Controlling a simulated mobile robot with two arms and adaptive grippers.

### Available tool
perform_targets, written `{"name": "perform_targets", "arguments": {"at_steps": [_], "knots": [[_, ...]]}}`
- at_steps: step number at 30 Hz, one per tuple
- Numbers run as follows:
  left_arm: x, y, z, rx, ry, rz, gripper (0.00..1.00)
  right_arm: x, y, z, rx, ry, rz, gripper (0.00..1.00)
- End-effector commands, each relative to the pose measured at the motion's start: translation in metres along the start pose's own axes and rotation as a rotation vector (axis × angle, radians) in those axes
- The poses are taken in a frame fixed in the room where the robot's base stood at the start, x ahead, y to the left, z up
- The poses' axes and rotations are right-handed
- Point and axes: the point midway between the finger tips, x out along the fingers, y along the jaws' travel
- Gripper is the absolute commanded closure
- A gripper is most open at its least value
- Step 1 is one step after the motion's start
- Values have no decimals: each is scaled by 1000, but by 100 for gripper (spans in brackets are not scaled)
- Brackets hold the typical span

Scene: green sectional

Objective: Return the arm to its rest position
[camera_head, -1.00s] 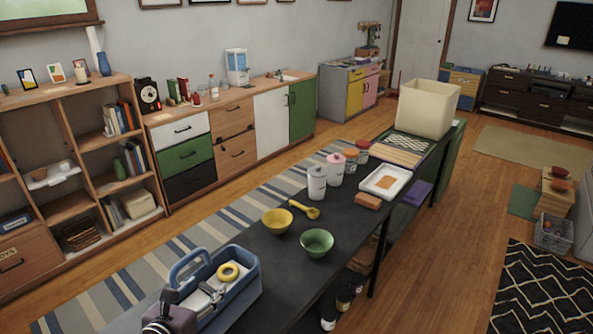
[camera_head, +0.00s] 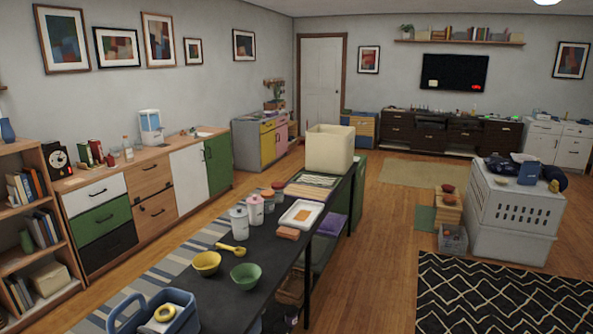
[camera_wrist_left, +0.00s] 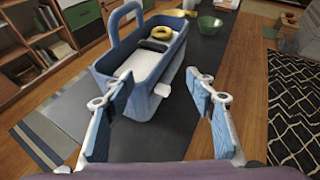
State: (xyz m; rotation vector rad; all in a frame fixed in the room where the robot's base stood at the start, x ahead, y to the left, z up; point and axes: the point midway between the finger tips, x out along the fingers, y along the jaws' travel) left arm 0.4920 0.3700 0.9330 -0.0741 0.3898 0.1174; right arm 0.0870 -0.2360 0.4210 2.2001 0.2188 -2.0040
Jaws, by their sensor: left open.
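My left gripper (camera_wrist_left: 160,115) shows in the left wrist view, open, its two blue-padded fingers apart with nothing between them. It is just on the near side of a blue tote with a handle (camera_wrist_left: 122,75), apart from it as far as I can see. A yellow ring (camera_wrist_left: 159,33) lies in the tote. In the head view the blue tote (camera_head: 182,322) is at the bottom edge, partly cut off, with the yellow ring (camera_head: 165,313) in it. Neither gripper shows in the head view. My right gripper is not in view.
The dark table (camera_head: 262,272) holds a yellow bowl (camera_head: 206,263), a green bowl (camera_head: 245,276), a yellow scoop (camera_head: 233,249), canisters (camera_head: 239,220), a white tray (camera_head: 301,214) and a cream bin (camera_head: 330,149). Wooden floor (camera_head: 370,265) is clear right of the table.

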Motion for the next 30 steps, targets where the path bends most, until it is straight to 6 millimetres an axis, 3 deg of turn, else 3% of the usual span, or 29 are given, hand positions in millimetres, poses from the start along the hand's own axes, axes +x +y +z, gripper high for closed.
{"name": "perform_targets", "arguments": {"at_steps": [14,20,24,30], "knots": [[-21,-20,-35,-637,57,143,49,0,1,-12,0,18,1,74],[-45,-36,-69,-1129,107,296,49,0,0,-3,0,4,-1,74],[-76,-54,-104,-1588,154,487,49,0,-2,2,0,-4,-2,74],[-122,-86,-144,-2112,193,787,49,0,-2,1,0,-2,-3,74]]}}
